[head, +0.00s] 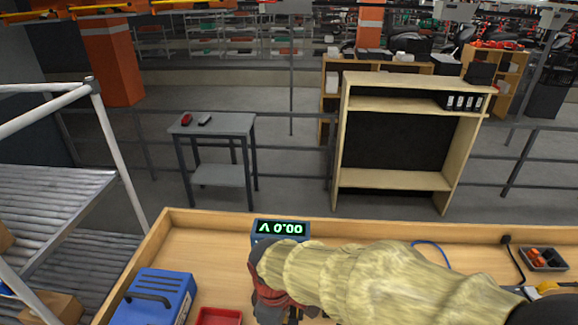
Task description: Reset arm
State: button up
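My arm, in a pale yellow fabric sleeve, reaches in from the lower right of the head view across a wooden workbench (205,240). My gripper (283,311) is at the sleeve's left end, dark and reddish, over the bench at the bottom edge. Its fingers are mostly cut off or hidden, so I cannot tell whether it is open or holds anything.
A meter with a green display (281,228) stands just behind my gripper. A blue case (155,298) and a red tray (219,317) lie left. A parts box (543,258) is far right. A roller rack (60,205) stands left of the bench.

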jog(key=s+d+r+m+t+b, duration=0.2)
jog(key=d+r+m, duration=0.1)
jog(key=d, duration=0.4)
jog(key=s+d+r+m+t+b, duration=0.2)
jog(key=d+r+m+b, duration=0.1)
jog(key=d+m, duration=0.3)
jog(key=s+d+r+m+t+b, duration=0.2)
jog(key=d+m, duration=0.3)
jog(key=d, duration=0.3)
jog(key=shift+s+d+r+b, duration=0.15)
jog(key=shift+d+r+b, duration=0.25)
jog(key=shift+r+b, duration=0.3)
jog(key=shift+r, duration=0.1)
jog(key=shift+c, duration=0.5)
